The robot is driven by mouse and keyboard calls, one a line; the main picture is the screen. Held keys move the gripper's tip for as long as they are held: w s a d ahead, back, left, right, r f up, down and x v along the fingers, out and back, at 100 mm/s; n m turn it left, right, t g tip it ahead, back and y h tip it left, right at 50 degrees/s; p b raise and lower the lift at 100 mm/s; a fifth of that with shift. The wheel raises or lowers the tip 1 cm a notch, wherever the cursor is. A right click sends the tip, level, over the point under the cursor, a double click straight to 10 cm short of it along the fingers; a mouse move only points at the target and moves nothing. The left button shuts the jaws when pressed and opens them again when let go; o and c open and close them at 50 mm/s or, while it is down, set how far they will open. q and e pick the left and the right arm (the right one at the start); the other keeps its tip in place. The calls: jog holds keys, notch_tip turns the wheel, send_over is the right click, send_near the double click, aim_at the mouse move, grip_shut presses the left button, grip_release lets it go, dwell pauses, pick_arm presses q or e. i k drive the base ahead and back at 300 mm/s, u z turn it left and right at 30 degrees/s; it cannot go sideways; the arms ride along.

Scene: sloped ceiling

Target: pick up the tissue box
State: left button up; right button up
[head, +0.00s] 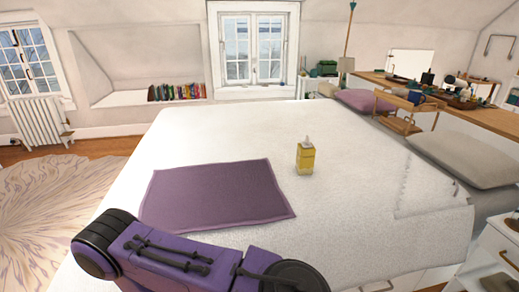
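The tissue box (305,160) is a small upright yellow box with a whitish tuft at its top. It stands on the large white bed (215,128), to the right of a flat purple cloth (215,195). Nothing touches it in the head view. A purple and black link of one of my arms crosses the bottom of the picture, nearer to me than the cloth. Neither of my grippers shows.
The bed around the tissue box is clear. A purple pillow (365,101) and a grey pillow (468,160) lie along the right side. A wooden desk (495,120) with several objects stands beyond. A rug (45,205) covers the floor at left.

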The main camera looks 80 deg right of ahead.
aim_at(305, 158)
jog(key=i, duration=0.9)
jog(key=z, duration=2.9)
